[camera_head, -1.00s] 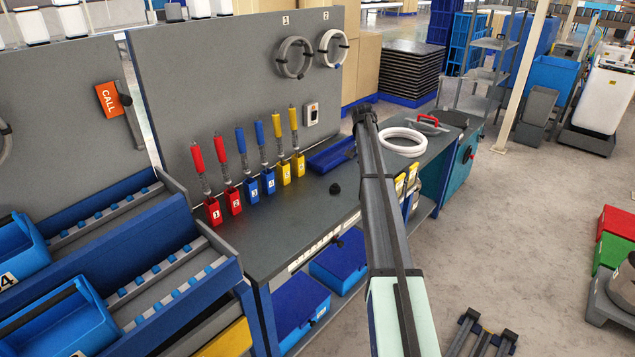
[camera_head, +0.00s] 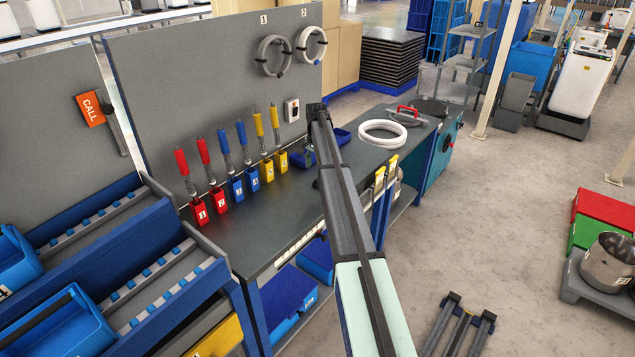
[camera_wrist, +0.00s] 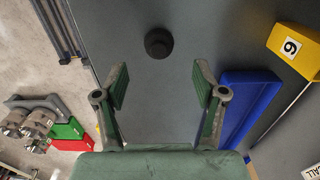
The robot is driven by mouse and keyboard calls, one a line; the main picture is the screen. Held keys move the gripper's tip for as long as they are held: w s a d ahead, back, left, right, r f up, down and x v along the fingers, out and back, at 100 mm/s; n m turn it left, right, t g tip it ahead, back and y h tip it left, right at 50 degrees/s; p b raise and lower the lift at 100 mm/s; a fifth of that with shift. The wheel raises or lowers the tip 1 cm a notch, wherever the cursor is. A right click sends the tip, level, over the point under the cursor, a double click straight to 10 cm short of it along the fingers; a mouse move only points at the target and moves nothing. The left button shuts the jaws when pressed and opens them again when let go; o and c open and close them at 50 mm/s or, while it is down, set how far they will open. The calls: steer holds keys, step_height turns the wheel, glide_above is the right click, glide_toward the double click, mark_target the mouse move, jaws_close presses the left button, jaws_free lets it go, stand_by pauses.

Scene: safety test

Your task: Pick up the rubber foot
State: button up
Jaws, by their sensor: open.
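The rubber foot (camera_wrist: 158,42) is a small black round piece lying on the dark grey worktop (camera_wrist: 180,120). It shows in the wrist view, beyond the fingertips and roughly centred between them. My gripper (camera_wrist: 161,76) is open and empty, with one green-padded finger on each side. It is apart from the foot; its exact height over the worktop is hard to tell. In the head view my arm covers the part of the bench where the foot lies, so the foot is hidden there.
A blue tray (camera_wrist: 250,100) lies close to the right finger in the wrist view, with a yellow block marked 6 (camera_wrist: 297,48) beyond it. In the head view, red, blue and yellow holders line the back of the bench. A white ring (camera_head: 383,133) lies farther right.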

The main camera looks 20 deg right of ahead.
steer(key=shift+d+f+p, duration=0.15)
steer(key=shift+f+p, duration=0.45)
steer(key=shift+f, duration=1.05)
steer(key=shift+d+f+p, duration=0.1)
steer(key=shift+f+p, duration=0.45)
steer(key=shift+f, duration=1.1)
steer(key=c, duration=1.1)
